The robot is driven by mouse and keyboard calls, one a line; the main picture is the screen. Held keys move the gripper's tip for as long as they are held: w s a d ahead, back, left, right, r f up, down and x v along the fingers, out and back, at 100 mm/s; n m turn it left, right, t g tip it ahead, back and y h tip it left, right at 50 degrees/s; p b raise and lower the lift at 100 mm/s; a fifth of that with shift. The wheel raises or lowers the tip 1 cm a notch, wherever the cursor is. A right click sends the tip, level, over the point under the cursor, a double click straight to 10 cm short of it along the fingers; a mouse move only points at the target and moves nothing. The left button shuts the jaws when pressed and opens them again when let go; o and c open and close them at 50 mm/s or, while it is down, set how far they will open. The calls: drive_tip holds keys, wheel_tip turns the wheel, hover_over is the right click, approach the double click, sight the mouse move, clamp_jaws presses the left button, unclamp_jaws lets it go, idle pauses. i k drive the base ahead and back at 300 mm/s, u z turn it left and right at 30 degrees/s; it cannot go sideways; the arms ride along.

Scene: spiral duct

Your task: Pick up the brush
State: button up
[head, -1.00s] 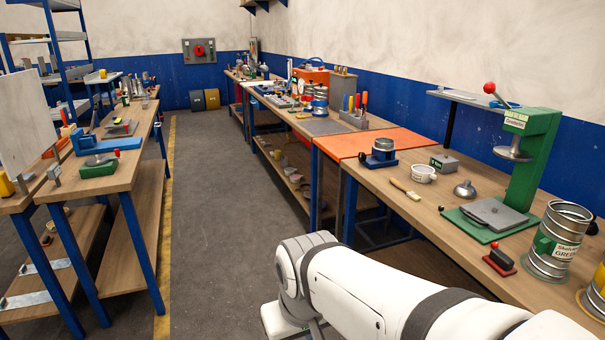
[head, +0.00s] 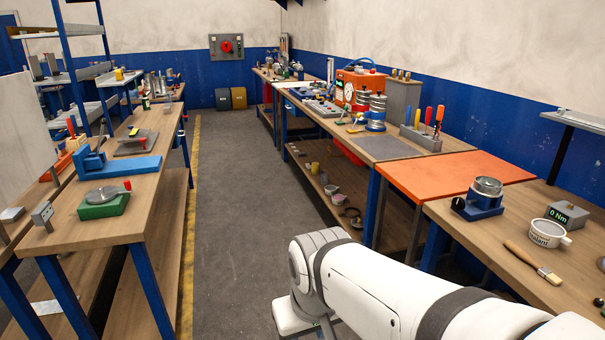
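The brush (head: 533,263) lies flat near the front edge of the right wooden workbench in the head view. It has a brown wooden handle pointing up and left, and pale bristles at its lower right end. My white arm crosses the lower right of the view, in front of the bench. My gripper is not visible, so I cannot see its fingers. Nothing touches the brush in this view.
A white cup (head: 548,233), a grey 0 Nm block (head: 568,214) and a blue fixture with a metal ring (head: 479,199) stand near the brush. An orange mat (head: 443,174) lies further back. The left bench (head: 133,215) borders a clear grey aisle (head: 235,200).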

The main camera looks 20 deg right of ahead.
sight(543, 272)
drive_tip(key=i, duration=1.7)
drive_tip(key=z, duration=3.55)
drive_tip(key=i, duration=1)
drive_tip(key=z, duration=0.1)
